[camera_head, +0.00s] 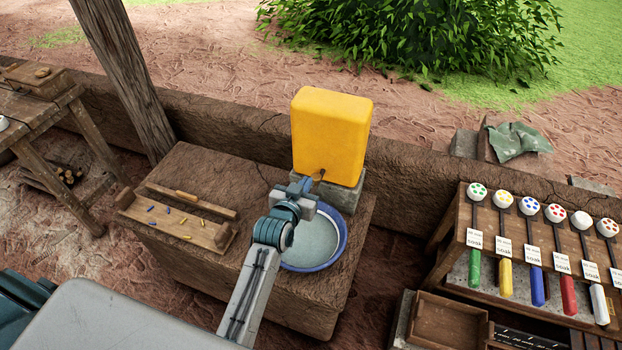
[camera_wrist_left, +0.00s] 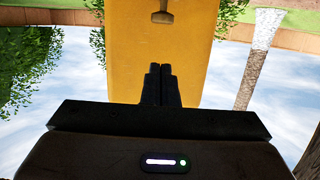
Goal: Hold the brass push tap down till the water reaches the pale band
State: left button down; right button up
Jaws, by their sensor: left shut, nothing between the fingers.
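A yellow water container (camera_head: 331,130) stands on a block at the back of the mud bench. The brass tap (camera_head: 321,175) shows only in part low on its front; the left wrist view shows a brass-coloured piece (camera_wrist_left: 162,16) against the yellow container (camera_wrist_left: 130,60). A blue-rimmed basin (camera_head: 341,247) sits below, with pale grey-blue inside. Contact with the tap cannot be told. My right gripper is out of view.
A wooden tray (camera_head: 180,222) with small coloured sticks lies left on the bench. A wooden post (camera_head: 125,75) and a low mud wall (camera_head: 230,130) stand behind. A rack with coloured-handled tools (camera_head: 537,288) is at the right. My left forearm covers the basin's left side.

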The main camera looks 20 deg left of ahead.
pick_arm(q)
jog(key=v, duration=0.3)
jog(key=shift+s+r+b, duration=0.15)
jog(key=shift+s+b, duration=0.15)
dwell(0.3)
